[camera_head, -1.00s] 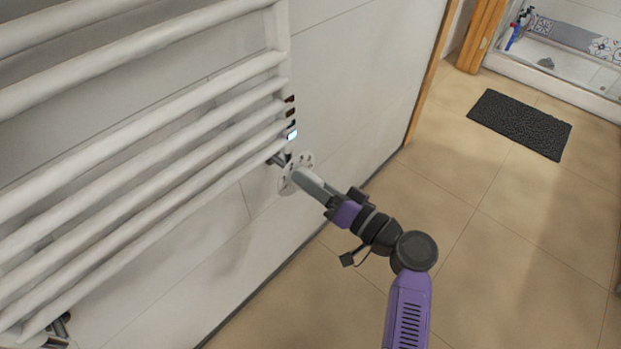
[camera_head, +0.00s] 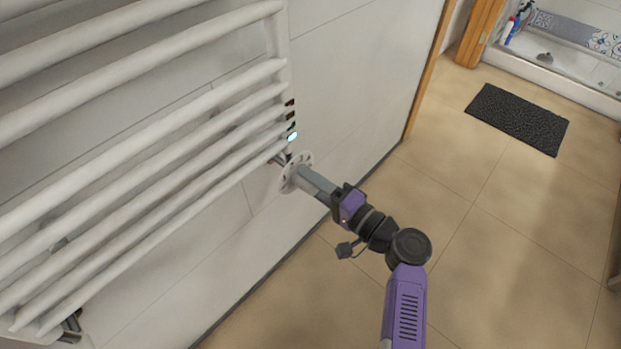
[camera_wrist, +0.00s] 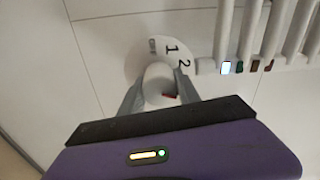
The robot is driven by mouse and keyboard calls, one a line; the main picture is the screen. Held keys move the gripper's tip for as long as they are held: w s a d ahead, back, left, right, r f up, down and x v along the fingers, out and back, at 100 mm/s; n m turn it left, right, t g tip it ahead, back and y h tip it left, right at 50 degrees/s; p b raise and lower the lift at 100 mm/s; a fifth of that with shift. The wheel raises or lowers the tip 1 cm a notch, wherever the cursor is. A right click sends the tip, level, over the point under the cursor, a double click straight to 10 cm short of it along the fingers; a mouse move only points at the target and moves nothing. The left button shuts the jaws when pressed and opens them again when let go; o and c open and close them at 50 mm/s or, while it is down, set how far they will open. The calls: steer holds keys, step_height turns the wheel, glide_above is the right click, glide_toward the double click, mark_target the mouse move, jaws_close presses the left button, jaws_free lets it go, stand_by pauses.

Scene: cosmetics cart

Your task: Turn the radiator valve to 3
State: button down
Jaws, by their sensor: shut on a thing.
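The radiator valve (camera_head: 303,160) is a white round dial at the lower right corner of the white towel radiator (camera_head: 140,130). In the wrist view the dial face (camera_wrist: 140,62) shows the numerals 1 and 2 beside a pale round knob (camera_wrist: 158,78) with a small red mark (camera_wrist: 170,96). No 3 can be made out. My gripper (camera_head: 304,180) reaches the valve from the lower right. Its two fingers in the wrist view (camera_wrist: 158,92) lie on either side of the knob and are shut on it. The fingers and gripper body hide the near part of the dial.
Small coloured pieces (camera_wrist: 240,67) sit on the radiator tube ends near the valve. The wall (camera_head: 350,90) lies close behind the valve. Open tiled floor (camera_head: 475,240) is to the right, with a dark mat (camera_head: 518,118) farther back.

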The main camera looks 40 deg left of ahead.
stand_by(0.4)
steer(key=c, duration=0.9)
jaws_free()
steer(key=shift+o, duration=0.2)
steer(key=d+p, duration=0.1)
steer(key=d, duration=0.6)
steer(key=shift+s+d+p, duration=0.3)
steer(key=shift+d, duration=0.1)
